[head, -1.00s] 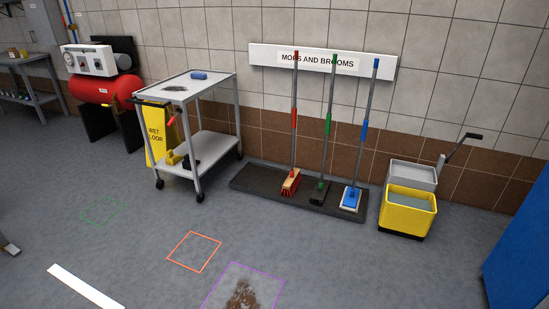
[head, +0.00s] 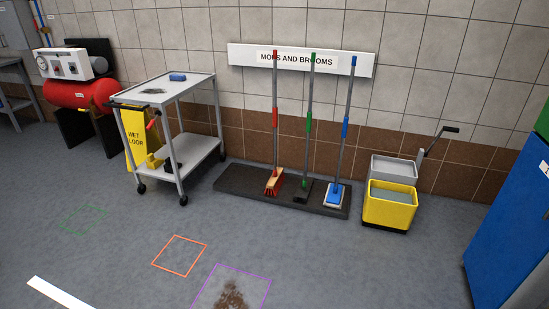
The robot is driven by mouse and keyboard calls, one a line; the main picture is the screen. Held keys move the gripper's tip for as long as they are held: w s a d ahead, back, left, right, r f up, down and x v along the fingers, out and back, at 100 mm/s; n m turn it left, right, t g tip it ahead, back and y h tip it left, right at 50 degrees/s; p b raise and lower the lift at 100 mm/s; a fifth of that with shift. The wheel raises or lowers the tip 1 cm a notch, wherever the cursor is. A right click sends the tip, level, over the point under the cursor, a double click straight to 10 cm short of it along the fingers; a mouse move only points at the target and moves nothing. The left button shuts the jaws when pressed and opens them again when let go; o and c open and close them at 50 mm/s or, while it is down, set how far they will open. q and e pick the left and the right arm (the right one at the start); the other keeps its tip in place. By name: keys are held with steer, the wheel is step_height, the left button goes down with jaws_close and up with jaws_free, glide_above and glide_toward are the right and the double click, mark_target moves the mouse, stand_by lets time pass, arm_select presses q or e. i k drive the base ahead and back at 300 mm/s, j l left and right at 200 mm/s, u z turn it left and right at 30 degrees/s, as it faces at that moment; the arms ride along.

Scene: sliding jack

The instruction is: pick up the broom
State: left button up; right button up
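The broom (head: 275,118) with a red grip and a red-bristled wooden head stands upright at the left of the rack. Its head rests on a dark floor tray (head: 235,180), and its top reaches the white "MOPS AND BROOMS" board (head: 245,56) on the wall. To its right stand a green-gripped tool (head: 309,128) with a dark head and a blue-gripped mop (head: 345,128) with a blue and white head. Neither of my grippers is in view.
A grey cart (head: 186,88) with a yellow wet floor sign (head: 137,135) stands left of the tray. A yellow mop bucket (head: 389,207) stands right of it. A blue cabinet (head: 510,225) is at the right edge. Floor in front is open, with a brown stain (head: 232,295).

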mark_target(273, 186)
steer(key=i+j+u, duration=0.2)
steer(key=i, duration=0.2)
steer(key=i+u, duration=0.2)
steer(key=i, duration=0.25)
steer(key=i+j, duration=0.15)
steer(key=i, duration=0.55)
steer(key=i+j, duration=0.1)
steer(key=i, duration=0.65)
steer(key=i+j, duration=0.15)
steer(key=i, duration=0.55)
steer(key=l+z, duration=0.05)
